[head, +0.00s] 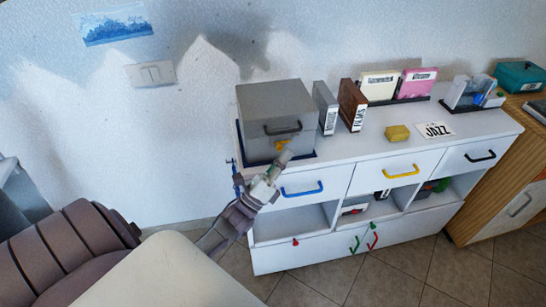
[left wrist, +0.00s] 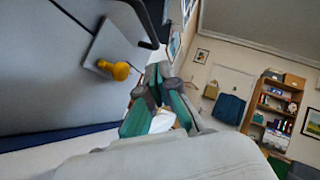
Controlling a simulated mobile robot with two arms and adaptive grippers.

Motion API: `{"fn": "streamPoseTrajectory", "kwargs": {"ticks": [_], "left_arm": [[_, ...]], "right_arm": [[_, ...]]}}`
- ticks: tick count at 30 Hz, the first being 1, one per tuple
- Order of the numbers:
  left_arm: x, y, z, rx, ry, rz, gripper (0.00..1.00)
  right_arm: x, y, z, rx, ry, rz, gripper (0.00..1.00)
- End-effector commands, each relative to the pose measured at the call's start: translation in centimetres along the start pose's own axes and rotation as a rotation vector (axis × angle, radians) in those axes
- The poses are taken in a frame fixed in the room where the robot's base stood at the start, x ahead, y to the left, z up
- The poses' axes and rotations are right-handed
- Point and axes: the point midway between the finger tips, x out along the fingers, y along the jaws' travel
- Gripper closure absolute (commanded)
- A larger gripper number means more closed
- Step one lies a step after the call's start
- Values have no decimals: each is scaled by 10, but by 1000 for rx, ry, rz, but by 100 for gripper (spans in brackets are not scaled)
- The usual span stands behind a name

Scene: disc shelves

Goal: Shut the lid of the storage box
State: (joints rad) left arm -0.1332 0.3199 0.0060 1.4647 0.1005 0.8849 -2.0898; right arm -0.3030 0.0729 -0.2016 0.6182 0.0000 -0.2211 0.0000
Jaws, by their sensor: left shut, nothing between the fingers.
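The grey storage box (head: 258,128) stands at the left end of the white cabinet top. Its lid (head: 270,97) looks down over the box; I cannot tell whether a small gap remains. A black handle (head: 282,131) and a yellow knob (head: 283,146) are on the front. In the left wrist view the knob (left wrist: 120,71) sits on a grey plate, with the black handle (left wrist: 139,22) near the top. My left gripper (head: 285,157) is shut and empty, just in front of the box near the knob. It also shows in the left wrist view (left wrist: 158,72). My right gripper is not in view.
Grey and brown disc cases (head: 352,105) stand right of the box. A yellow block (head: 398,133) and a JAZZ card (head: 435,130) lie farther right. Drawers with blue, yellow and black handles face me below the top. The wall is close behind.

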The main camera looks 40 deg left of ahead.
Motion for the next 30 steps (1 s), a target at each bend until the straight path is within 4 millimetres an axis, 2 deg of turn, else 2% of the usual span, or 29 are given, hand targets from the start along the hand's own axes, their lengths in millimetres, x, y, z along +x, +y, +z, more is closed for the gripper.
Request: {"fn": "streamPoseTrajectory", "kwargs": {"ticks": [1, 6, 23, 26, 30], "left_arm": [[8, -1, 10, 4, 2, 1, 100], [19, 0, 22, 2, 1, 1, 100], [24, -1, 27, -4, 0, 7, 100], [28, -4, 30, -16, -1, 21, 100], [40, -13, 40, -55, -2, 59, 100]], "right_arm": [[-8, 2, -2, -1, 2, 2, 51], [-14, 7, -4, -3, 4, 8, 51], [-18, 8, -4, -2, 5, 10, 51], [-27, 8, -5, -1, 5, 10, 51], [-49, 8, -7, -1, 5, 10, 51]]}}
